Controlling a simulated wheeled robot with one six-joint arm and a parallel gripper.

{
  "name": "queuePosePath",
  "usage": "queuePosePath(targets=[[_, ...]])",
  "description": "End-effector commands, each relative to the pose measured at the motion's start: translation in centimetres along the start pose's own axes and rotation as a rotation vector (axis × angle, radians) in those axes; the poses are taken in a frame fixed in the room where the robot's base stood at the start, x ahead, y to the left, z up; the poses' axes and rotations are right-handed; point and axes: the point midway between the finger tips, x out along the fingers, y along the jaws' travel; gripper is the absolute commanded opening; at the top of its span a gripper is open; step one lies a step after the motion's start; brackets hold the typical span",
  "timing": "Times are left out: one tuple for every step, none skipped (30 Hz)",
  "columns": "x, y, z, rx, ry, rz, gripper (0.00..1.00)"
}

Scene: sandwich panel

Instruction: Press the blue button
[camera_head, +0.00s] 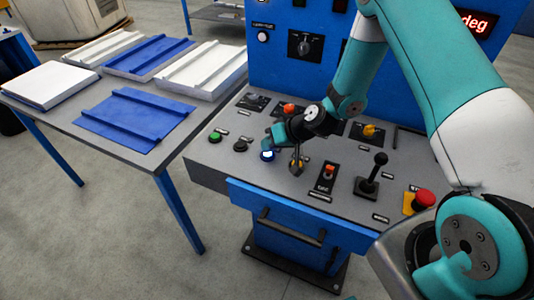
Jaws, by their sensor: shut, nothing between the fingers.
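The blue button (267,155) is on the grey sloped control panel (232,165), left of the panel's middle. It shows a bright spot on its face. My gripper (296,160) is shut and empty, pointing down over the panel just right of the blue button. Its dark fingers are close to a small yellowish control, and I cannot tell whether they touch the panel. A teal and black part of my wrist is just above and beside the button and partly covers its surroundings.
A green button (215,135) and a black button (240,146) lie left of the blue one. A red-orange switch (329,171), a black joystick (372,172) and a red emergency stop (424,198) lie to the right. A table (60,112) with white and blue panels stands at left.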

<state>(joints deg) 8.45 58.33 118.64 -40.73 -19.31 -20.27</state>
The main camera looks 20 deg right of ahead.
Motion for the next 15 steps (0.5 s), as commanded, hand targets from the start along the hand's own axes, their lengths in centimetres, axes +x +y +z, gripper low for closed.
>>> queuePosePath(targets=[[0.09,0.06,0.07,0.0,0.0,0.0,0.0],[0.12,0.09,0.09,0.0,0.0,0.0,0.0],[0.15,0.11,0.11,0.0,0.0,0.0,0.0],[0.18,0.13,0.13,0.0,0.0,0.0,0.0],[0.21,0.15,0.15,0.0,0.0,0.0,0.0],[0.24,0.17,0.18,0.0,0.0,0.0,0.0],[0.27,0.19,0.2,0.0,0.0,0.0,0.0],[0.29,0.21,0.21,0.0,0.0,0.0,0.0],[0.32,0.24,0.24,0.0,0.0,0.0,0.0],[0.35,0.25,0.26,0.0,0.0,0.0,0.0],[0.38,0.27,0.28,0.0,0.0,0.0,0.0],[0.41,0.3,0.3,0.0,0.0,0.0,0.0],[0.44,0.32,0.32,0.0,0.0,0.0,0.0],[0.46,0.33,0.34,0.0,0.0,0.0,0.0],[0.5,0.36,0.37,0.0,0.0,0.0,0.0]])
